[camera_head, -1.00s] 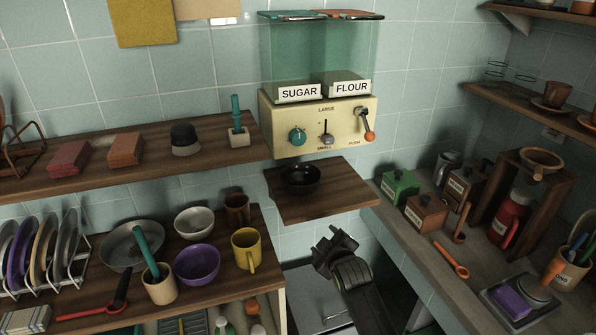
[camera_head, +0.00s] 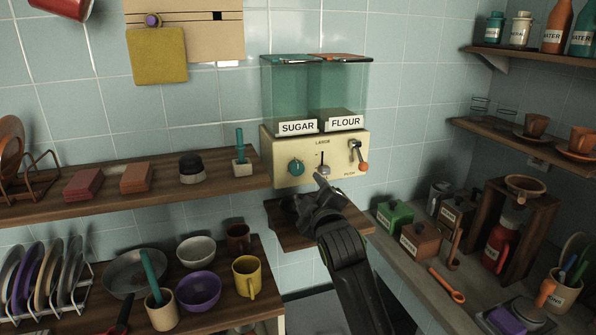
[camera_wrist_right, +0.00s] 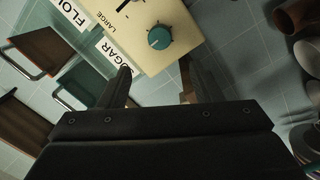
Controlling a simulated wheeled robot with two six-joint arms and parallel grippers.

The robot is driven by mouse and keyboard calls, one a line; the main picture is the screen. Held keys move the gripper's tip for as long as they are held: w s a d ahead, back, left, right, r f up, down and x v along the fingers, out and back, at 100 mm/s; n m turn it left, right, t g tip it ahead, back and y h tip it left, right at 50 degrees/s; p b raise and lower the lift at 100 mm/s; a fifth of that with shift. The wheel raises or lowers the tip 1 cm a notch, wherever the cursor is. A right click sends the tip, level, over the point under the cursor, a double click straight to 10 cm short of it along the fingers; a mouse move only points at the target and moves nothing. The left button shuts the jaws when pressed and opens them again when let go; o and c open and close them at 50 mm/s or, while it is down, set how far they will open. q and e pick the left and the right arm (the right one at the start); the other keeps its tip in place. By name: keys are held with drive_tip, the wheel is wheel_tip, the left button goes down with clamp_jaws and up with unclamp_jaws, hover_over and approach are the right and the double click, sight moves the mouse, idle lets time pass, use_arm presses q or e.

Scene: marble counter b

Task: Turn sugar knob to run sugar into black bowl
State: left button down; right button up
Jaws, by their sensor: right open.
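The sugar knob (camera_head: 296,167) is a round teal dial on the left of the cream dispenser panel (camera_head: 275,147), below the SUGAR label (camera_head: 297,127). The right wrist view shows the knob (camera_wrist_right: 159,38) ahead of the open fingers, apart from them. My right gripper (camera_head: 312,196) is below and slightly right of the knob, in front of the small shelf. In the right wrist view its fingers (camera_wrist_right: 155,88) are spread with nothing between them. The black bowl (camera_head: 290,204) on the small shelf is mostly hidden behind my right gripper. My left gripper is not in view.
A small slider (camera_head: 323,170) and an orange-tipped flour lever (camera_head: 360,158) sit right of the knob. The wooden shelf (camera_head: 120,187) at left holds sponges and a teal-handled tool. Canisters (camera_head: 421,238) stand on the right counter.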

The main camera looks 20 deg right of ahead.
sight(297, 170)
drive_tip(key=w, duration=0.3)
drive_tip(key=w+p, duration=0.1)
drive_tip(key=w, duration=0.7)
drive_tip(key=shift+w+d+p, duration=0.25)
drive_tip(key=shift+p, duration=0.05)
drive_tip(key=c, duration=1)
